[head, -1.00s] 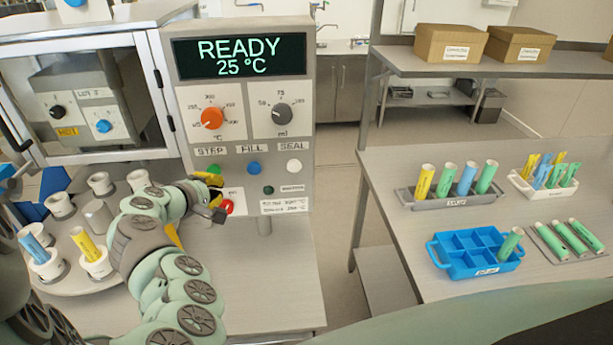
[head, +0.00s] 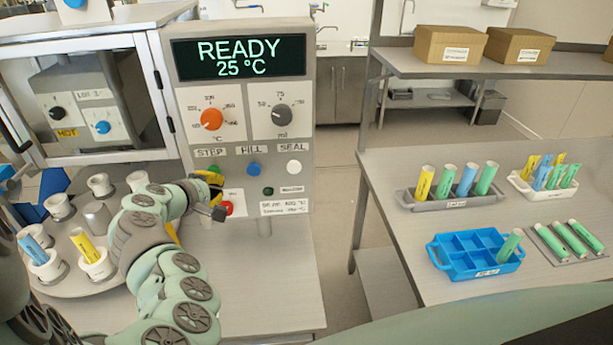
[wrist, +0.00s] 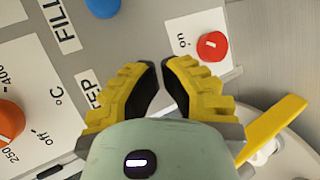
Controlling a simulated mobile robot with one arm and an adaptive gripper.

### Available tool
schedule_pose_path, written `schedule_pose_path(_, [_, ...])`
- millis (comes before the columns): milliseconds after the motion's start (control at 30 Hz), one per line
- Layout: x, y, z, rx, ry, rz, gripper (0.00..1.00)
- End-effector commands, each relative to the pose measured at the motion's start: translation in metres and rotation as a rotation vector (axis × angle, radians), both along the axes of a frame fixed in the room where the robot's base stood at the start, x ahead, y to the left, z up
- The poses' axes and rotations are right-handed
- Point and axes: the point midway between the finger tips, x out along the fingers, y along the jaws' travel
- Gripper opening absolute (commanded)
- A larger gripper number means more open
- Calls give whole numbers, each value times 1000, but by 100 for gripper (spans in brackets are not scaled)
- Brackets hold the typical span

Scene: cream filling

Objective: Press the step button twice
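The control panel (head: 239,110) has a STEP label (head: 210,153) over a green step button (head: 214,169), which is partly hidden behind my gripper. My gripper (head: 216,183) has yellow fingers and is just in front of the button; I cannot tell whether it touches. In the wrist view, my gripper's fingertips (wrist: 160,64) are close together with a narrow gap and hold nothing. The STEP label (wrist: 90,92) is partly covered there by a finger, and the green button is hidden. The display (head: 239,57) reads READY 25 °C.
A carousel (head: 68,281) with cups is at left. A side table (head: 400,262) holds racks.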

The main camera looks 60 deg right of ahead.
Motion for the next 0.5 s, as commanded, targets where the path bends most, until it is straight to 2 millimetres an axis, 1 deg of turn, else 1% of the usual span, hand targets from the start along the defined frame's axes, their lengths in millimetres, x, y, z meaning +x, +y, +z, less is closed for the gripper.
schedule_pose_path(500, [4, -3, 0, -1, -1, 2, 0])
